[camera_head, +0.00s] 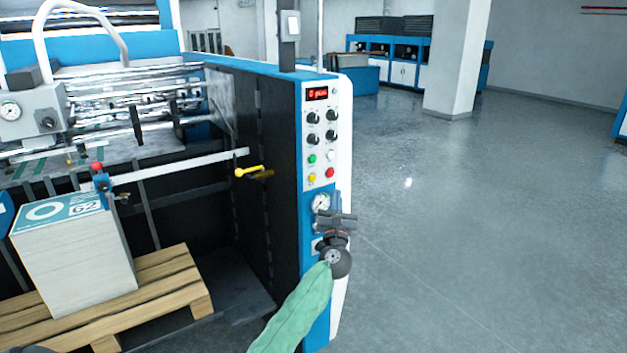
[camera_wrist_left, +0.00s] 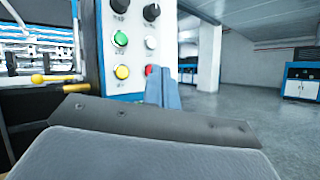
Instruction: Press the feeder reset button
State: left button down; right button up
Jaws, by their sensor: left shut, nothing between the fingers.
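The control panel (camera_head: 320,140) on the end of the machine carries a green button (camera_head: 312,158), a white button (camera_head: 331,155), a yellow button (camera_head: 312,178) and a red button (camera_head: 329,173). The labels are too small to read. My left gripper (camera_head: 337,203) is shut and empty, in front of the panel and below the buttons in the head view. In the left wrist view its fingers (camera_wrist_left: 162,80) partly cover the red button (camera_wrist_left: 149,70); the green button (camera_wrist_left: 121,38) and yellow button (camera_wrist_left: 122,72) show clear. Contact cannot be told. My right gripper is not in view.
Above the buttons are black knobs (camera_head: 331,115) and a red display (camera_head: 317,93); below is a gauge (camera_head: 321,202). A yellow-knobbed lever (camera_head: 250,172) sticks out left of the panel. A paper stack (camera_head: 75,260) stands on a wooden pallet (camera_head: 160,287). The floor to the right is clear.

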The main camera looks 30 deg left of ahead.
aim_at(313, 178)
pick_arm(q)
jog(key=shift+a, duration=0.1)
